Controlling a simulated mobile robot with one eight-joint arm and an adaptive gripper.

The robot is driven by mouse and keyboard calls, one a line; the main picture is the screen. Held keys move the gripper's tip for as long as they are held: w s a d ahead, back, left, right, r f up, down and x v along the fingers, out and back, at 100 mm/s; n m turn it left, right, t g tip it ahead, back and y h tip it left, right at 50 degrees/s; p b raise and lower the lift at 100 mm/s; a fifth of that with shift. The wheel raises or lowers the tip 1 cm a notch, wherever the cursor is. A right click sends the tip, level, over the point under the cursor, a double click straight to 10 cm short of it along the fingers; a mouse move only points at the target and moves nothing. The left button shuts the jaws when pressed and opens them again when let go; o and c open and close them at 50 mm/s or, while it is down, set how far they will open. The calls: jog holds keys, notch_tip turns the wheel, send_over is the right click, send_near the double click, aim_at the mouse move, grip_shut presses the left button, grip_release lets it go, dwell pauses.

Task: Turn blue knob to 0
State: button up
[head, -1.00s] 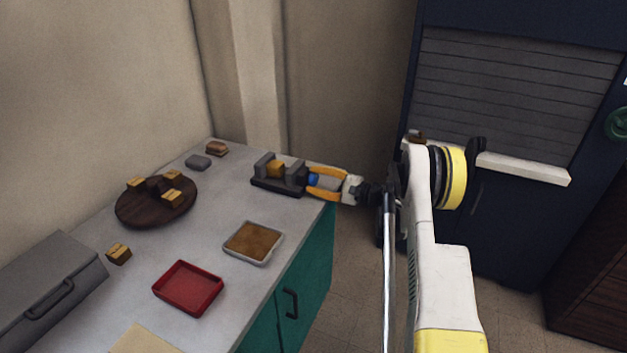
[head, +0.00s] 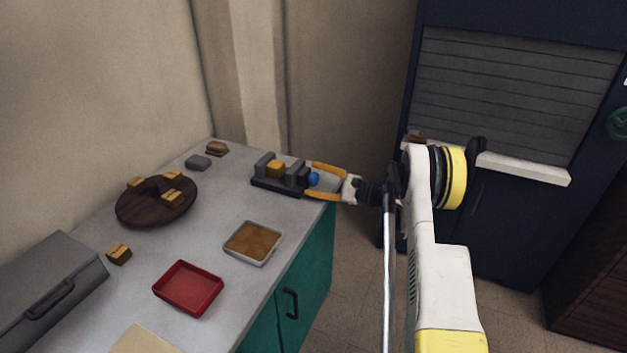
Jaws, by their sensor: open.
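The blue knob (head: 313,179) is on the right end of a small dark grey device (head: 264,184) near the counter's far right corner. The device also holds a yellow-orange block (head: 276,169). My gripper (head: 310,180) comes in from the right with its two orange fingers open, one above and one below the knob. I cannot tell whether the fingers touch it. The knob's pointer and any number marks are too small to read.
The grey counter (head: 215,220) carries a round wooden board (head: 134,216) with several small blocks, a red tray (head: 188,306), a pan with brown content (head: 253,243) and a grey lidded box (head: 40,290). A dark shuttered cabinet (head: 520,80) stands behind my arm.

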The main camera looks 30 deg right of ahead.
jog(key=m, duration=0.6)
jog(key=shift+m, duration=0.3)
jog(key=s+d+n, duration=0.6)
jog(key=s+d, duration=0.2)
jog(key=s, duration=0.1)
jog(key=shift+s+f, duration=0.2)
jog(key=shift+s, duration=0.1)
